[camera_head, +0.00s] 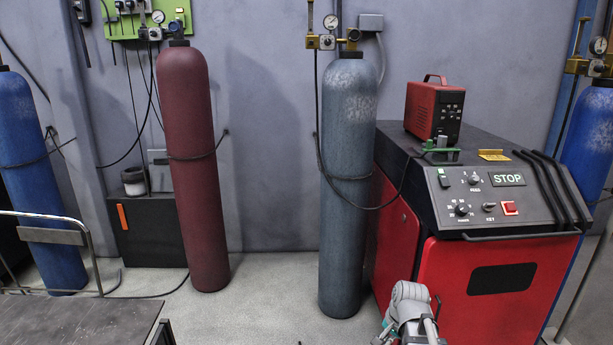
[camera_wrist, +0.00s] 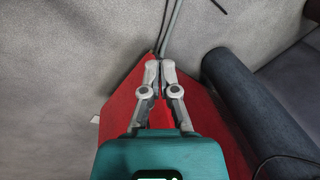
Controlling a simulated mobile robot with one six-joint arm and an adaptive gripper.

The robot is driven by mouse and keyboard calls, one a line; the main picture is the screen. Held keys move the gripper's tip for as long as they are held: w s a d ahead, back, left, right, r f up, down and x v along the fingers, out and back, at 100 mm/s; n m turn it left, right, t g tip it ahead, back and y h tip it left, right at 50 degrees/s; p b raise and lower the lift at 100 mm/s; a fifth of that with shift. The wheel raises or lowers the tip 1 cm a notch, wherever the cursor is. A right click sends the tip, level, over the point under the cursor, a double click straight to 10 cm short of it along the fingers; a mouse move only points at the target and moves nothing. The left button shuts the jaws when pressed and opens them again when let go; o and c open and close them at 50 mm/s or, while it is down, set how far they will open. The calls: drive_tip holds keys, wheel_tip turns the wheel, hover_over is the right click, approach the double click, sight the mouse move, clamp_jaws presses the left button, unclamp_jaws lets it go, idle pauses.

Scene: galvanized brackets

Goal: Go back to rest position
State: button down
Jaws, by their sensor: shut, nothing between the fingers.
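My gripper (camera_wrist: 160,66) shows in the wrist view with its two grey fingers together at the tips and nothing between them. Below it in that view is the teal body of my gripper, and a red surface lies behind the fingers. In the head view part of my arm shows at the bottom, in front of the red cabinet (camera_head: 440,275); the fingertips cannot be made out there. No bracket shows in either view.
A grey-blue gas cylinder (camera_head: 346,190) stands left of the cabinet, a dark red one (camera_head: 192,170) further left. Blue cylinders (camera_head: 35,170) stand at both sides. A cart (camera_head: 75,318) is at lower left. Floor (camera_head: 262,300) between the red and grey-blue cylinders is clear.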

drive_tip(key=s+a+n+g+h, duration=0.1)
drive_tip(key=s+a+n+g, duration=0.1)
drive_tip(key=s+a+n, duration=0.45)
wheel_tip(320, 180, up, 18)
drive_tip(key=s+d+n+p, duration=0.1)
drive_tip(key=n+p, duration=0.1)
drive_tip(key=p, duration=1.6)
drive_tip(key=shift+d+h, duration=0.3)
drive_tip(key=shift+d, duration=0.05)
